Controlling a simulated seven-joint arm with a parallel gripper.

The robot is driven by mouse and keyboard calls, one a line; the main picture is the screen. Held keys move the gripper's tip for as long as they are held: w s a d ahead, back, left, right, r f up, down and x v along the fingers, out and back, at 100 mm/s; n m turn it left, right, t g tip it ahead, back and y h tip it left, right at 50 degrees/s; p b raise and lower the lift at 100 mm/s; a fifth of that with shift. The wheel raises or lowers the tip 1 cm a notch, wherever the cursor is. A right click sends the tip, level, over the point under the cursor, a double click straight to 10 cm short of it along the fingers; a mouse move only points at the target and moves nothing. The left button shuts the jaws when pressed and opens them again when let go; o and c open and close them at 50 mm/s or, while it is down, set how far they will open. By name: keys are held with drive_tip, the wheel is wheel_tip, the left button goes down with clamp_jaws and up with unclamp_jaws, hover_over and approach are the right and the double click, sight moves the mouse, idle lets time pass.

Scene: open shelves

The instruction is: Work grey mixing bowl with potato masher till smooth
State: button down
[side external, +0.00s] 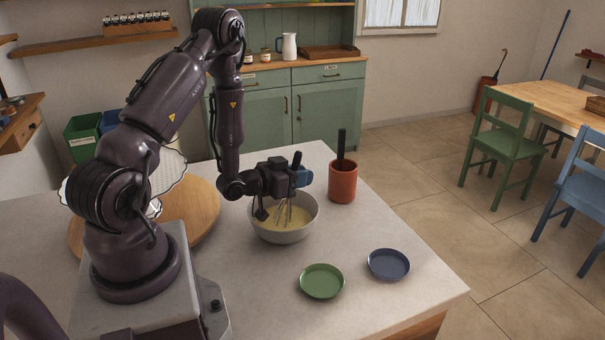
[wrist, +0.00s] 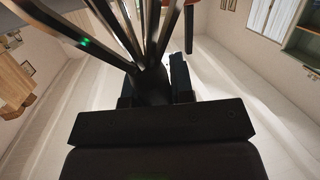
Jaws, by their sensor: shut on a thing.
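The grey mixing bowl (side external: 288,236) stands on the counter in the side view, with a pale yellow mixture (side external: 270,219) in it. My gripper (side external: 291,180) is above the bowl, shut on a dark-handled tool with several metal wires (side external: 287,212) that looks like a whisk rather than a potato masher. Its wires hang down into the bowl; whether they touch the bottom is hidden. The wrist view shows my gripper (wrist: 155,92) around the dark handle, with the metal wires (wrist: 150,35) spreading away. A black handle (side external: 341,143) sticks up from a terracotta crock (side external: 342,184); its lower end is hidden.
A green plate (side external: 321,281) and a blue plate (side external: 388,264) lie on the counter in front and right of the bowl. The crock stands close behind right. A round wooden board (side external: 200,207) lies left, behind my arm. The counter's right front (side external: 430,285) is clear.

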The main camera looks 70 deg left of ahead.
drive_tip(key=shift+w, duration=0.9)
drive_tip(key=shift+s+a, duration=0.45)
drive_tip(key=shift+d, duration=0.15)
